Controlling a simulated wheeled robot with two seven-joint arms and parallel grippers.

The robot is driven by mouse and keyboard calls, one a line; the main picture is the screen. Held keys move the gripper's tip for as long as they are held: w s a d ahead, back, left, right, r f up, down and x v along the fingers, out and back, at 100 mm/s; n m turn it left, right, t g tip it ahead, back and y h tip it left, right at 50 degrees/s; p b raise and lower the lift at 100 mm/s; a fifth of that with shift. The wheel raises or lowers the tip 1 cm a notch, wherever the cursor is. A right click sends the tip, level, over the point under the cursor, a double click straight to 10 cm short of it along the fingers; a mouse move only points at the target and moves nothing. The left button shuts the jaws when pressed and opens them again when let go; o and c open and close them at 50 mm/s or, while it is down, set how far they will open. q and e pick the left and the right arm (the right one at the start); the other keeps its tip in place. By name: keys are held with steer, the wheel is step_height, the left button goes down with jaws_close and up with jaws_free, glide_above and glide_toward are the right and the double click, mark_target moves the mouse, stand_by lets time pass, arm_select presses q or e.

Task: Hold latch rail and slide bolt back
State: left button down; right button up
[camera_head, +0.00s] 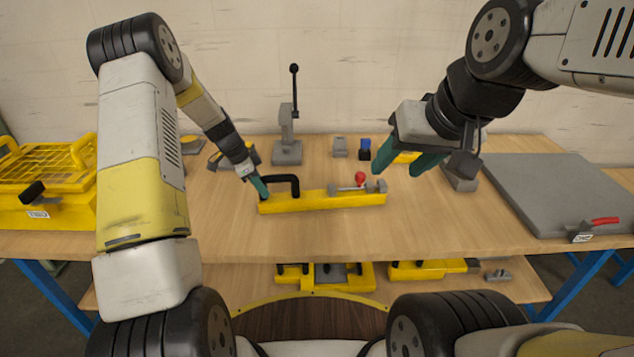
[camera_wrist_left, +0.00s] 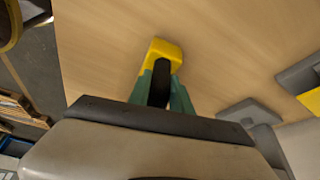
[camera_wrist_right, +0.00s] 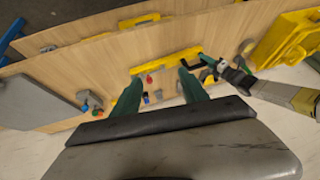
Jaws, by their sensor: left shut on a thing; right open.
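The latch rail (camera_head: 310,202) is a long yellow bar lying on the wooden table, with a black handle (camera_head: 284,180) at its left end. A grey bolt (camera_head: 350,188) with a red knob (camera_head: 360,178) sits on its right part. My left gripper (camera_head: 263,190) is shut on the black handle; the left wrist view shows the green fingers (camera_wrist_left: 162,88) on both sides of it. My right gripper (camera_head: 399,168) is open and empty, above and to the right of the bolt. The right wrist view shows the rail (camera_wrist_right: 166,61) beyond its spread fingers.
A grey lever stand (camera_head: 287,150) is behind the rail. Small grey and blue blocks (camera_head: 364,149) stand behind the bolt. A yellow cage box (camera_head: 50,190) is at left, a grey plate (camera_head: 560,190) at right. The table in front of the rail is clear.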

stand_by(0.3)
steer(key=n+g+h, duration=0.2)
steer(key=n+g, duration=0.2)
steer(key=g, duration=0.2)
glide_above(360, 173)
step_height(360, 173, down, 17)
step_height(360, 173, down, 12)
steer(key=shift+s+d+f, duration=0.1)
steer(key=shift+d+f, duration=0.05)
steer(key=shift+f, duration=0.05)
steer(key=shift+c, duration=0.2)
jaws_close()
stand_by(0.3)
